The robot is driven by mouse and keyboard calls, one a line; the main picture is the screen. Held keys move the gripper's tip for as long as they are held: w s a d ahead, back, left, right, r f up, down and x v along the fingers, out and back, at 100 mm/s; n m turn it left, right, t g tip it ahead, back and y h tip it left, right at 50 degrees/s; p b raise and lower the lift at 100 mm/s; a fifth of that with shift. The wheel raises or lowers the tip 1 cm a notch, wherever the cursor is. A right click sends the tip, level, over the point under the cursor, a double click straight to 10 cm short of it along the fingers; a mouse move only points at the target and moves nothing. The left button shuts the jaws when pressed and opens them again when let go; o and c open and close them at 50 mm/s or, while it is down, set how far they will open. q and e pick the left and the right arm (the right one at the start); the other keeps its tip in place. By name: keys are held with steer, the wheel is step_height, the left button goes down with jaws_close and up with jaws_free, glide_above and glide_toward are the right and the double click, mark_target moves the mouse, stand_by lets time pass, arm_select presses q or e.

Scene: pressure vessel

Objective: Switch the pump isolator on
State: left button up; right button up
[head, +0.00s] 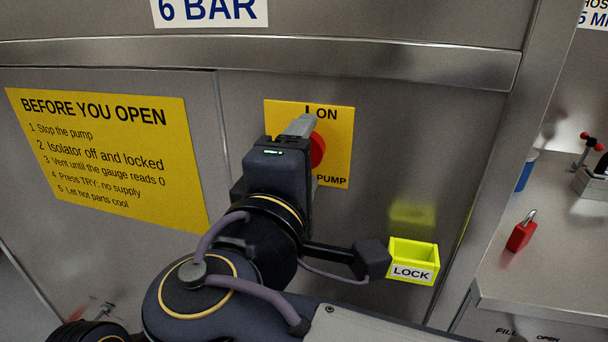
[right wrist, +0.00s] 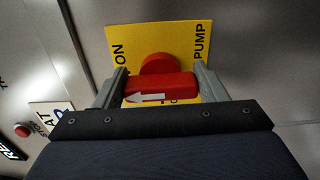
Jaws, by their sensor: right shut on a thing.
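The pump isolator's yellow plate (head: 340,132) is on the steel panel, with "I ON" at its top and "PUMP" at its bottom. Its red knob (head: 318,150) is partly hidden by my right gripper (head: 300,128). In the right wrist view, the red handle (right wrist: 162,87) lies between the two fingers of the right gripper (right wrist: 160,88), which is shut on it. The white arrow on the handle points left in that view, toward the side of the plate marked "ON". My left gripper is not in view.
A yellow box labelled LOCK (head: 413,273) is fixed low on the panel, beside my right arm. A red padlock (head: 521,232) lies on the bench (head: 550,270) at the right. A yellow instruction sign (head: 105,155) is on the left panel.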

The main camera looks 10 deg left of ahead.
steer(key=shift+m, duration=0.3)
steer(key=o, duration=1)
steer(key=s, duration=0.8)
steer(key=shift+a, duration=0.15)
